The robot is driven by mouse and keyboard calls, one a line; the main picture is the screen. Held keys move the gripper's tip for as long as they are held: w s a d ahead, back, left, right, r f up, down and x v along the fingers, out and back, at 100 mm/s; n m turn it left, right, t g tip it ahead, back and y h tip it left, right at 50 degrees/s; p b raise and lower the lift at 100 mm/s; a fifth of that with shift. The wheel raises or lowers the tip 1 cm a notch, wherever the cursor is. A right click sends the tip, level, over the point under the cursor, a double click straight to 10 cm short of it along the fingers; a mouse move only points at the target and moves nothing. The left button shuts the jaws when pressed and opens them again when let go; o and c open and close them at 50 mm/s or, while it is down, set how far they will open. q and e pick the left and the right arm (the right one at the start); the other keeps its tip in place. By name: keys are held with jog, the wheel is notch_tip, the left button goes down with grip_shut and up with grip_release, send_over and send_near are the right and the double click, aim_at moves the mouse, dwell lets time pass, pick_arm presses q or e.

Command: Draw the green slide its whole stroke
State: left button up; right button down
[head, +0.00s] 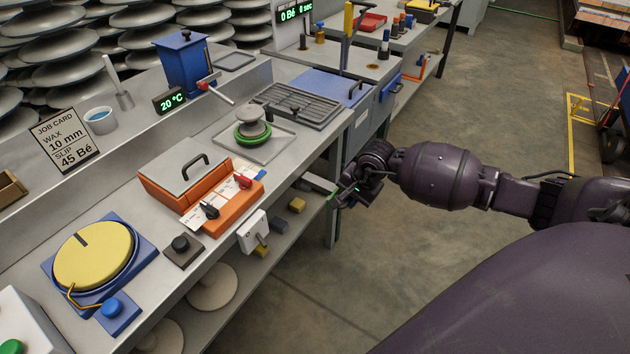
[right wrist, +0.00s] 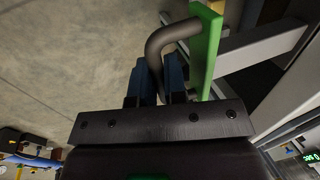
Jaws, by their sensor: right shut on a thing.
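The green slide shows in the right wrist view as an upright green front (right wrist: 206,50) with a dark bent handle (right wrist: 165,42). My right gripper (right wrist: 158,75) is shut on that handle. Grey rails run from behind the front toward the bench, so the slide stands out from it by some length; its full stroke cannot be told. In the head view, the slide's grey body (head: 319,184) sticks out at the bench's front edge. My right gripper (head: 345,192) is at its outer end and hides most of the front. My left gripper is not in view.
An orange box (head: 165,185) with dials and a tray (head: 262,147) with a green-ringed insulator stand on the bench above. A bench leg (head: 331,225) stands near the slide. The floor (head: 440,110) beyond is clear.

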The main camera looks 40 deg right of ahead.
jog(key=s+d+p, duration=0.2)
jog(key=s+d, duration=0.1)
jog(key=s, duration=0.6)
jog(key=shift+d+p, duration=0.35)
jog(key=shift+p, duration=0.05)
jog(key=c, duration=1.5)
grip_release()
jog(key=shift+s+f, duration=0.1)
jog(key=shift+s, duration=0.05)
jog(key=o, duration=0.6)
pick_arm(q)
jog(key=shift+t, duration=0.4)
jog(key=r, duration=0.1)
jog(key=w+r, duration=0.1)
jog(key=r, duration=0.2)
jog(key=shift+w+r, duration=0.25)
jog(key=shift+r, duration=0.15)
pick_arm(e)
jog(key=shift+r, duration=0.2)
